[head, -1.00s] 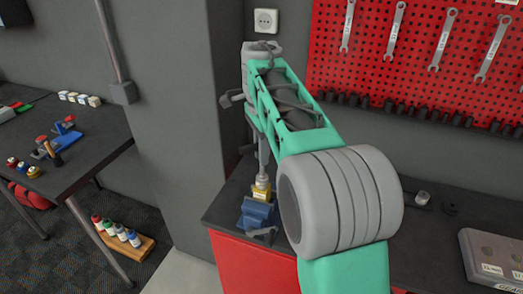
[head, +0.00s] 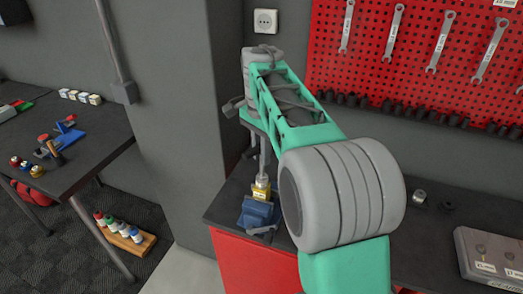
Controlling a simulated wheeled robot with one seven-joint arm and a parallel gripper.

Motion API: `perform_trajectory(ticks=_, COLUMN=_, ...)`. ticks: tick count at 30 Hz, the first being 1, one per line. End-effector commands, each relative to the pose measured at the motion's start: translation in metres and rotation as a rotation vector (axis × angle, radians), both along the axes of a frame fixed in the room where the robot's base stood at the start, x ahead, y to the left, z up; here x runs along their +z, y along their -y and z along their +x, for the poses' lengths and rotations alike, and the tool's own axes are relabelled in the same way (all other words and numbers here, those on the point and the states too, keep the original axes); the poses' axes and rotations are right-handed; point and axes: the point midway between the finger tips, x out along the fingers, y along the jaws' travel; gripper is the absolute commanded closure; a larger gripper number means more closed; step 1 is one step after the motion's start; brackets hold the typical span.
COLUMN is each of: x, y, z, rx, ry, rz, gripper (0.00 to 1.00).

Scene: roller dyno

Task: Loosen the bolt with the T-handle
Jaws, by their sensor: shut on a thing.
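A blue vise (head: 258,214) stands on the left end of the workbench and holds a small yellow block (head: 261,190). The T-handle's metal shaft (head: 263,160) stands about upright over the block, its lower end at the block's top. The bolt itself is hidden there. My gripper (head: 257,128) is above the shaft, mostly covered by my own teal and grey arm. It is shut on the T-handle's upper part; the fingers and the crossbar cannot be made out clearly.
The black bench top (head: 432,238) has small metal parts and a grey socket case (head: 490,258) at right. A red pegboard (head: 420,60) with wrenches hangs behind. A grey pillar (head: 180,130) is close on the left. Another table (head: 75,150) is farther left.

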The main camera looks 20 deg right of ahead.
Motion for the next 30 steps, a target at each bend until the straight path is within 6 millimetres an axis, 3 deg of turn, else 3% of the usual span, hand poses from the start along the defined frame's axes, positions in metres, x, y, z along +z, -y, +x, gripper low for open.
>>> perform_trajectory(ticks=6, x=0.003, y=0.0003, z=0.0001, rx=0.118, ry=0.002, rz=-0.001, gripper=1.0)
perform_trajectory(ticks=17, x=0.0029, y=0.0003, z=0.0, rx=0.144, ry=0.002, rz=0.0, gripper=1.0)
perform_trajectory(ticks=30, x=0.0014, y=0.0006, z=-0.0001, rx=0.371, ry=0.002, rz=-0.001, gripper=1.0)
